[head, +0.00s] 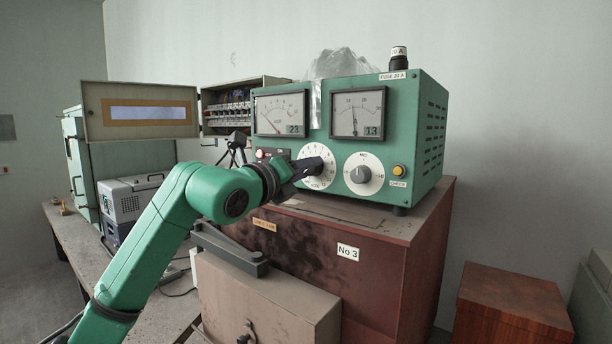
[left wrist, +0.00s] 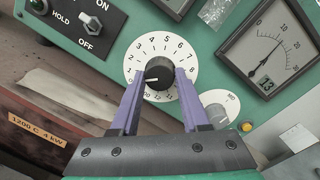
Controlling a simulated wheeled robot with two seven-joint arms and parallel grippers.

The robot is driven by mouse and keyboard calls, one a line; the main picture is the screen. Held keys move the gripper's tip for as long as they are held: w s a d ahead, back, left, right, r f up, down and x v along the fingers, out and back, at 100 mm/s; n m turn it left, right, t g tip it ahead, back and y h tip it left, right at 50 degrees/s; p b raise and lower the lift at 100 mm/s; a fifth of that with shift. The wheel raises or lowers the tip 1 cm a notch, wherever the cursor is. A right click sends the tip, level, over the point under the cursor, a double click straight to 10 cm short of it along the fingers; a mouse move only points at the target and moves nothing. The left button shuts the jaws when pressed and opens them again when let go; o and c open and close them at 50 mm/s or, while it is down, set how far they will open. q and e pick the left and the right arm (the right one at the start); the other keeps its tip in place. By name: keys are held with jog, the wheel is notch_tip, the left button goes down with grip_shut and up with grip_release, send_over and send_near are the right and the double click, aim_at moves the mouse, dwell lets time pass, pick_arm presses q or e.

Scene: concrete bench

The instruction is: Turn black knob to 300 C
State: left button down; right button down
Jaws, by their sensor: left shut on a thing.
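The black knob (left wrist: 160,73) sits at the centre of a white dial (left wrist: 161,45) numbered around its rim, on the green instrument box (head: 425,105). In the left wrist view its white pointer line points left, toward the low-numbered side; the exact mark is partly hidden by a finger. My left gripper (left wrist: 160,77) has its purple fingers on either side of the knob and is shut on it. In the head view my left gripper (head: 305,168) covers part of the dial (head: 318,152) and hides most of the knob. My right gripper is not in view.
Right of the dial is a grey knob on a white dial (head: 364,174), and a yellow check button (head: 399,170). Two meters (head: 281,113) (head: 357,114) sit above. An on/off toggle (left wrist: 91,23) is close left. A red-brown cabinet (head: 370,250) carries the box.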

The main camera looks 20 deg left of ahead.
pick_arm(q)
jog(key=m+b, duration=0.1)
jog(key=m, duration=0.2)
jog(key=shift+f, duration=0.1)
jog(key=m+b, duration=0.1)
jog(key=m, duration=0.1)
jog(key=shift+a+m, duration=0.1)
jog(key=shift+m, duration=0.3)
jog(key=m, duration=0.2)
jog(key=shift+m+h, duration=0.4)
jog(key=shift+m, duration=1.9)
jog(key=shift+h, duration=0.3)
jog(key=shift+c, duration=1.9)
grip_release()
jog(key=shift+s, duration=0.1)
